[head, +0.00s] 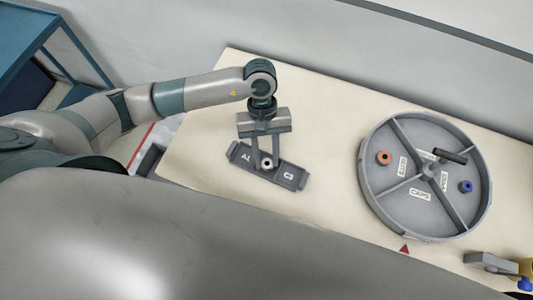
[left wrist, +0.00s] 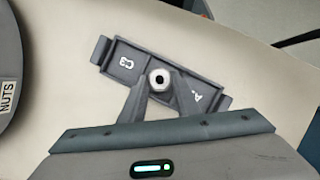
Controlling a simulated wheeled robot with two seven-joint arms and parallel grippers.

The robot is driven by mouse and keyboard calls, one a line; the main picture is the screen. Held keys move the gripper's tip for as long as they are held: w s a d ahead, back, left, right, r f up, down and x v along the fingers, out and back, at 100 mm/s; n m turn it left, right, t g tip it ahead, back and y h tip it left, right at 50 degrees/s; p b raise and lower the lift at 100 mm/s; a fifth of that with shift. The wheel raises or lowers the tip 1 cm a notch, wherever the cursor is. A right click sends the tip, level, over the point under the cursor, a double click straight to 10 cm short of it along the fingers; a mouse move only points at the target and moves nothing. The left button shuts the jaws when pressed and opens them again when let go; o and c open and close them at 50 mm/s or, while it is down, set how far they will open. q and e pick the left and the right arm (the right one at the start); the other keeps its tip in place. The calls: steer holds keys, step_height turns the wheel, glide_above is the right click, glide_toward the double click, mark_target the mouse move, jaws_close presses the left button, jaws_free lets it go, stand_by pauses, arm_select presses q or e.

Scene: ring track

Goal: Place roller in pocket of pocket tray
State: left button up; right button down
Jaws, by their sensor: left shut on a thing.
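The pocket tray (head: 288,177) is a dark grey, narrow tray with end tabs, lying tilted on the table; it also shows in the left wrist view (left wrist: 125,67). One end pocket is marked C3, and the other has a partly hidden label starting with A. The roller (head: 267,162) is a small pale piece with a dark hole; in the left wrist view (left wrist: 159,78) it is over the tray's middle. My left gripper (head: 265,165) is shut on the roller, one finger on each side. I cannot tell whether the roller touches the pocket floor. My right gripper is out of view.
A round grey divided tray (head: 368,197) stands at the right, holding an orange ring (head: 383,158), a blue ring (head: 466,186) and a black piece (head: 450,156). A grey block (head: 490,262) is at the lower right. The cream table (head: 325,130) is clear between the trays.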

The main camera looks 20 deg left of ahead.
arm_select(q)
steer(key=shift+f, duration=0.1)
steer(key=shift+f+b, duration=0.2)
steer(key=shift+b, duration=0.25)
steer(key=o, duration=1.1)
steer(key=shift+s, duration=0.1)
steer(key=shift+r+p, duration=0.3)
steer(key=shift+p, duration=0.25)
steer(key=b+v, duration=0.6)
steer(key=v, duration=0.6)
